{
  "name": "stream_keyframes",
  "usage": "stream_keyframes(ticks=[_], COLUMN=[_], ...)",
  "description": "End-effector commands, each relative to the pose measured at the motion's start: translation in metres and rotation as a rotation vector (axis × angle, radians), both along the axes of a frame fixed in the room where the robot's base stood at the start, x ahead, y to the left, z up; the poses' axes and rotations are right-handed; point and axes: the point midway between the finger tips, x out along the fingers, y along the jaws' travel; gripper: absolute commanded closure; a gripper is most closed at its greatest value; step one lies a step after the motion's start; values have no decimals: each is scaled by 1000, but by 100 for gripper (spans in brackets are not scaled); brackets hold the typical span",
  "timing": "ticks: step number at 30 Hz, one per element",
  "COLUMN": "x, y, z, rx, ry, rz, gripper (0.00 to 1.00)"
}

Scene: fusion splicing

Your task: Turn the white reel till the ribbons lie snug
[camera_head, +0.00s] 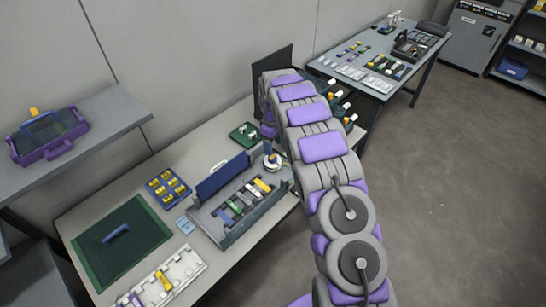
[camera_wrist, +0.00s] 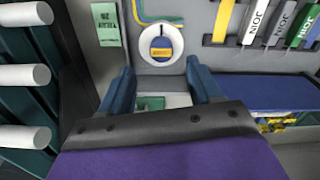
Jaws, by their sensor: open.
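The white reel (camera_head: 271,162) sits at the right end of an open grey case (camera_head: 226,238) on the near table. In the wrist view the reel (camera_wrist: 147,53) is a round white disc with a blue and yellow piece on its middle. Thin yellow and teal ribbons (camera_wrist: 158,20) curve loosely just beyond it. My gripper (camera_wrist: 160,84) is open, its two blue fingers apart with nothing between them. The reel lies ahead of the fingertips and shows no contact. In the head view my gripper (camera_head: 269,147) is just above the reel, partly hidden by my arm.
Several coloured strips (camera_head: 240,200) lie in the case, beside its raised blue lid (camera_head: 222,174). A rack with white-ended cylinders (camera_wrist: 25,76) stands close on the left in the wrist view. A green mat (camera_head: 120,240) and a blue tray (camera_head: 168,187) lie left of the case.

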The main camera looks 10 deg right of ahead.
Motion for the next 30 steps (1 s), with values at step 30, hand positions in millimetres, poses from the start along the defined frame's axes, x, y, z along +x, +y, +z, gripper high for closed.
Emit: stream_keyframes(ticks=[30], x=[0], y=[0], z=[-68], rx=[0], ry=[-1], rz=[-1], gripper=[56])
